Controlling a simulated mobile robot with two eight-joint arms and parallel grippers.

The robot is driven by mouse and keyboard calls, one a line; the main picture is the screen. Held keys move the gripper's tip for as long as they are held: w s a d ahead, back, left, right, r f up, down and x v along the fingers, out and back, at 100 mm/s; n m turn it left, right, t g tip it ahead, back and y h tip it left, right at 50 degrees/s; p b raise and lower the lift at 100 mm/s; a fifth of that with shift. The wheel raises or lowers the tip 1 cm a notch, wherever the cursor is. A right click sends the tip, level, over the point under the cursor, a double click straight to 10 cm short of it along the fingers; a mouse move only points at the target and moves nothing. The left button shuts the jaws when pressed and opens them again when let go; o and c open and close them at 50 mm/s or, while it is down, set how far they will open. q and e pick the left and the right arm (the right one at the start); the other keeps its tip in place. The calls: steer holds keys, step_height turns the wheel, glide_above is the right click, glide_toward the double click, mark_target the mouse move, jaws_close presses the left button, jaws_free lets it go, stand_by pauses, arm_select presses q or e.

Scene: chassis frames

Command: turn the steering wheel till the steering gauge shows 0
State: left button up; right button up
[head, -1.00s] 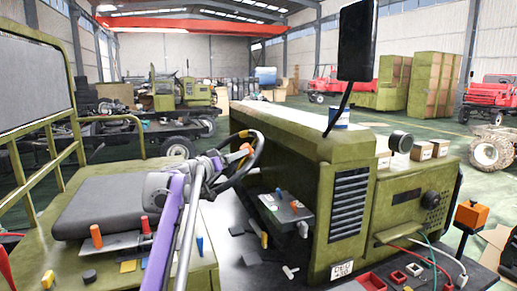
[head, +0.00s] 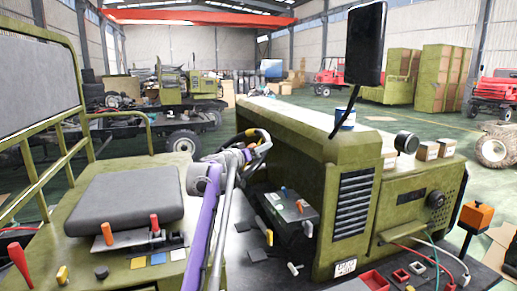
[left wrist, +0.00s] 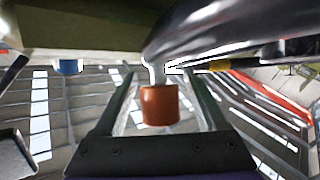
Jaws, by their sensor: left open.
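The dark steering wheel (head: 264,146) stands beside the olive hood in the head view, partly hidden by my left arm. Its rim also crosses the top of the left wrist view (left wrist: 235,28). An orange-brown knob (left wrist: 160,104) on a pale stem hangs by the rim. My left gripper (left wrist: 162,82) is open, with one finger on each side of the knob and a gap on both sides. In the head view the left gripper (head: 246,150) is at the wheel. I cannot make out a steering gauge or its reading. My right gripper is not in view.
A mirror (head: 366,45) rises above the hood (head: 310,128). A red tray (head: 372,281) is at lower right.

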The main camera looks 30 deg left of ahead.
arm_select(q)
jaws_close()
steer(key=shift+d+r, duration=0.1)
stand_by(1.2)
